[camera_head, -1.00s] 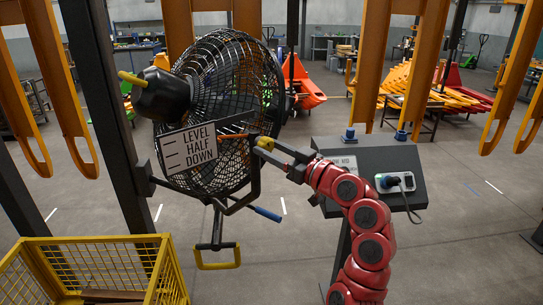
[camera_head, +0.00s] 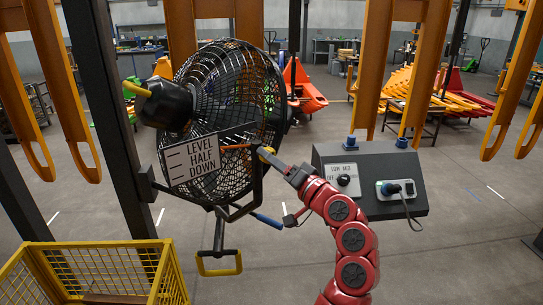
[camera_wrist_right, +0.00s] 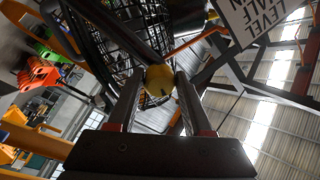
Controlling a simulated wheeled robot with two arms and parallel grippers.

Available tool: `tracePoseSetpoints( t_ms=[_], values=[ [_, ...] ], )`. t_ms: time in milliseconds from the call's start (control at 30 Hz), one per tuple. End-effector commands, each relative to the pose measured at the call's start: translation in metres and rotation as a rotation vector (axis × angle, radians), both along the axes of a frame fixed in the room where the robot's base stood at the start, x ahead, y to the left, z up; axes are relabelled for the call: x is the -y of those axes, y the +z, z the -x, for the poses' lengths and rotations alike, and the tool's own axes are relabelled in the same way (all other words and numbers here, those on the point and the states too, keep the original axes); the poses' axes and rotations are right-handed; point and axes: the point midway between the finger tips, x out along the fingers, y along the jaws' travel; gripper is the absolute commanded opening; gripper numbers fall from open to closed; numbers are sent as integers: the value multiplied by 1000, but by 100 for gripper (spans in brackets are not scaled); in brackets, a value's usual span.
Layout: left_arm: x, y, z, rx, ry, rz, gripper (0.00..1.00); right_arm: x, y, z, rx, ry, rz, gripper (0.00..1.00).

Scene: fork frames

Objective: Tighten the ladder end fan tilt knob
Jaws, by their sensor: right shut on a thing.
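The black cage fan (camera_head: 245,95) hangs on a frame beside a dark post. Its round black motor housing (camera_head: 166,106) faces left. A white plate reading LEVEL, HALF, DOWN (camera_head: 205,160) is in front of the cage. An orange pointer (camera_head: 236,147) reaches the plate's right edge, near LEVEL and HALF. My right gripper (camera_head: 268,153) is at the right side of the fan frame, shut on the yellow tilt knob (camera_wrist_right: 159,80), which shows between the two fingers in the wrist view. The fingers hide part of the knob. My left gripper is not in view.
A grey control box (camera_head: 369,172) with a dial and a plugged socket stands right of my arm. A yellow wire basket (camera_head: 85,243) is at lower left. A blue-ended lever (camera_head: 267,220) and a yellow handle (camera_head: 219,271) hang below the fan. Orange forks hang behind.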

Motion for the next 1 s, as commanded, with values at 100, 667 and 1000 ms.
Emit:
tracePoseSetpoints(
  t_ms=[100,667,1000],
  values=[
    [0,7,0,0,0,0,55,-1,1,0,-43,1,-59,0],
    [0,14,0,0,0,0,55,-1,-1,1,-115,0,-162,0],
    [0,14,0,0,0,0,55,-1,-1,1,-115,0,-161,61]
  ],
)
